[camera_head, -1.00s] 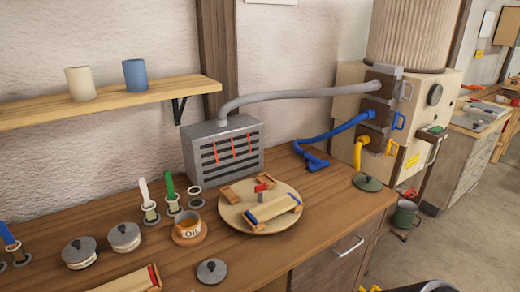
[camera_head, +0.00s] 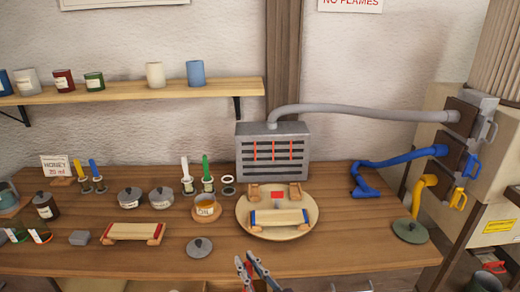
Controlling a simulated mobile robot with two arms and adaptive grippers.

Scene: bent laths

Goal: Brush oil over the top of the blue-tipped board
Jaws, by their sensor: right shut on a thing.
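The blue-tipped board (camera_head: 280,217) is a pale wooden board with blue ends. It lies on the near part of a round wooden turntable (camera_head: 300,234), with a small red marker (camera_head: 277,195) behind it. The oil cup (camera_head: 206,208), with amber liquid, stands on a wooden saucer left of the turntable. My right gripper (camera_head: 250,263) is at the bottom edge, nearer than the board and apart from it. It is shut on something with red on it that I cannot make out. My left gripper is out of view.
A red-tipped board (camera_head: 135,232) lies at the left. A white brush (camera_head: 185,168) and a green brush (camera_head: 206,167) stand in holders beside an empty ring (camera_head: 228,184). A loose lid (camera_head: 199,247) lies near the front. A grey vented box (camera_head: 273,152) stands behind the turntable.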

